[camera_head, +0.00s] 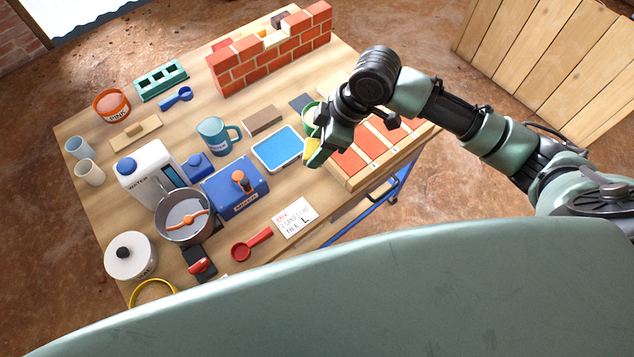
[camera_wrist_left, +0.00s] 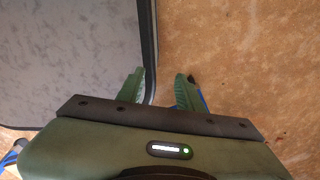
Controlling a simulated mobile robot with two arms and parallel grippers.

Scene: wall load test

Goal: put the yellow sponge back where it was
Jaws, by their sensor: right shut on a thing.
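The yellow sponge (camera_head: 311,146) is between the fingers of my right gripper (camera_head: 314,150), which is shut on it above the table's right part. It is partly hidden by the fingers. Just left of it lies a blue tray (camera_head: 279,148) with a pale rim. Whether the sponge touches anything below it, I cannot tell. My left gripper (camera_wrist_left: 162,88) shows only in the left wrist view, with its green fingers apart and nothing between them, over brown floor and the edge of a grey panel.
Brick slips lie on a wooden board (camera_head: 350,181) beside the right gripper. A small brick wall (camera_head: 270,58) stands at the back. A note card (camera_head: 295,218) lies in front.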

